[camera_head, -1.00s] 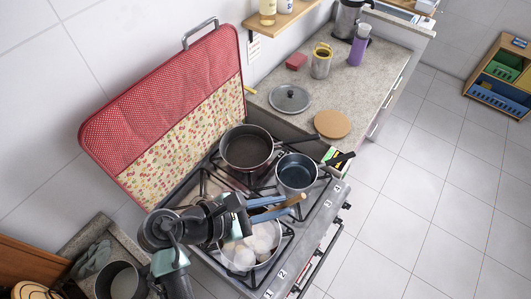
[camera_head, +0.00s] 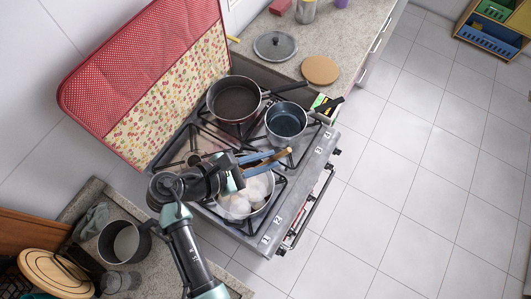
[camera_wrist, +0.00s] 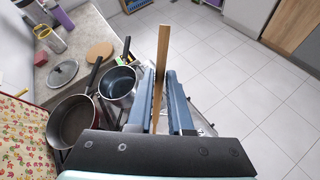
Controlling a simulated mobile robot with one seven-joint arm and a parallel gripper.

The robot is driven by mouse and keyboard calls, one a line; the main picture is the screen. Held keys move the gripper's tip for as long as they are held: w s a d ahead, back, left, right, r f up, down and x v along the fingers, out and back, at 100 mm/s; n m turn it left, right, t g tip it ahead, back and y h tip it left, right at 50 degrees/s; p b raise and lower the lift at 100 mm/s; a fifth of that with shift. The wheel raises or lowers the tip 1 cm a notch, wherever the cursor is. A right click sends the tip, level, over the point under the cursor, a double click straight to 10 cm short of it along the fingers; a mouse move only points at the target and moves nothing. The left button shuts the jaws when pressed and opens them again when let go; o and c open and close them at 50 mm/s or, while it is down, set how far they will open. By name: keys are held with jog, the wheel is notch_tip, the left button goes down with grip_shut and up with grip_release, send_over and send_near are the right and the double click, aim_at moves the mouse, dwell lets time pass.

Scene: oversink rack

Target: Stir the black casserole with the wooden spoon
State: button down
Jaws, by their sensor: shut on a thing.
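My gripper (camera_head: 264,160) is shut on the wooden spoon (camera_head: 284,154), seen in the head view above the front-left burner. The spoon also shows in the wrist view (camera_wrist: 163,48), its stick standing up between the blue fingers. Below the gripper is a pan holding pale rounded pieces (camera_head: 240,205), partly hidden by my arm. A dark, empty-looking pan with a black handle (camera_head: 235,101) is on the back burner; it also shows in the wrist view (camera_wrist: 72,120). A dark blue-grey saucepan (camera_head: 286,121) is to its right. I cannot tell which is the black casserole. The spoon's lower end is hidden.
The pans stand on a gas stove (camera_head: 312,160) with black grates. A red patterned panel (camera_head: 160,75) stands upright behind it. A grey lid (camera_head: 275,45) and a round wooden board (camera_head: 320,70) lie on the back counter. A grey pot (camera_head: 124,243) is on the left counter.

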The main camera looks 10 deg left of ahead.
notch_tip(320, 180, down, 9)
jog(key=b, duration=0.4)
jog(key=shift+b, duration=0.35)
dwell(0.5)
